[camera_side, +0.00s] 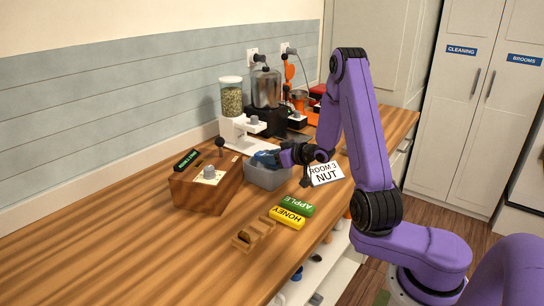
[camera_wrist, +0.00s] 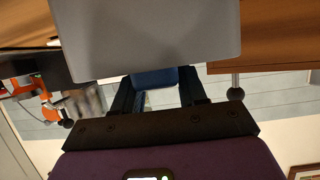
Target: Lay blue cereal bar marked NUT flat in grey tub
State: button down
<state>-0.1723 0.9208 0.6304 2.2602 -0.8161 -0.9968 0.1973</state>
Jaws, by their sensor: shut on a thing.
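The blue cereal bar (camera_side: 265,158) is at the mouth of the grey tub in the side view, partly covered by my gripper. My gripper (camera_side: 279,157) is shut on it from the right. In the wrist view the bar (camera_wrist: 155,78) shows as a blue patch between the dark fingers of my gripper (camera_wrist: 157,88). The pale grey wall of the tub (camera_wrist: 150,35) hides the rest of it there. The tub (camera_side: 268,178) stands on the wooden counter. I cannot tell whether the bar touches the tub, and its marking is not readable.
A wooden box with knobs (camera_side: 203,193) stands close left of the tub. A card reading ROOM 3 NUT (camera_side: 326,174) stands to the right. Green APPLE (camera_side: 295,206) and yellow HONEY (camera_side: 287,218) bars lie in front, near a small wooden rack (camera_side: 252,236). A dispenser (camera_side: 231,98) is behind.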

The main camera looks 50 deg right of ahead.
jog(key=shift+f, duration=0.4)
jog(key=c, duration=0.6)
grip_release()
jog(key=shift+r, duration=0.1)
